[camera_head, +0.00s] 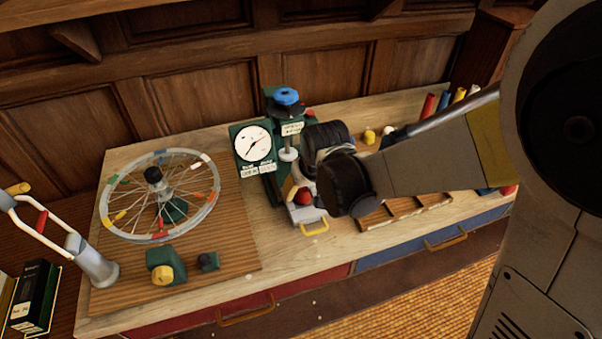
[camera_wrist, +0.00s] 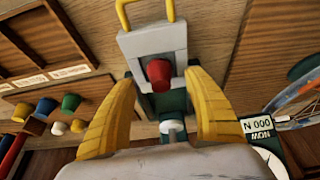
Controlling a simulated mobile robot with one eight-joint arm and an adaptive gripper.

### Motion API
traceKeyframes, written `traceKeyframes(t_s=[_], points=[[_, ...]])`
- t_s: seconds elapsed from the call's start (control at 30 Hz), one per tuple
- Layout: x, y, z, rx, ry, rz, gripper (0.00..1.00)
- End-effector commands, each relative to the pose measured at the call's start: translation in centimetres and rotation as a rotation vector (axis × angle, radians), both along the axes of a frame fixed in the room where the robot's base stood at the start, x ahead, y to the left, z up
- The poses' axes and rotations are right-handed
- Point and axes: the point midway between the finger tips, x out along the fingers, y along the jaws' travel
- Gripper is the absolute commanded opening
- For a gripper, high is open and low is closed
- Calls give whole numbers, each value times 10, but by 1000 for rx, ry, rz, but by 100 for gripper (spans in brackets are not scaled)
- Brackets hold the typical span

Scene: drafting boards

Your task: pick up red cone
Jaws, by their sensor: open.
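A small red cone (camera_wrist: 158,75) sits on a grey block-like stand with a yellow handle (camera_wrist: 146,14), in the middle of the wrist view. In the head view the cone (camera_head: 303,196) shows as a small red spot, partly hidden by my wrist. My gripper (camera_wrist: 160,80) is open, with one yellow finger on each side of the cone. A gap shows between the cone and each finger. Whether the fingertips are down at the cone's height is hard to tell.
A green test device with a dial (camera_head: 251,144) stands just behind the stand. A spoked wheel (camera_head: 112,200) lies to the left.

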Motion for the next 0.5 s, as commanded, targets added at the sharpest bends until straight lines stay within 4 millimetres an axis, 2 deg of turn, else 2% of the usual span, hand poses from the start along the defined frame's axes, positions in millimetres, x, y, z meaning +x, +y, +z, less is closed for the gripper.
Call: traceKeyframes(t_s=[0.03,0.13,0.43,0.47,0.5], points=[[5,2,-12,0,0,0,61],[10,4,-24,0,0,0,61],[12,4,-27,0,0,0,61],[12,4,-27,0,0,0,60],[12,4,-27,0,0,0,47]])
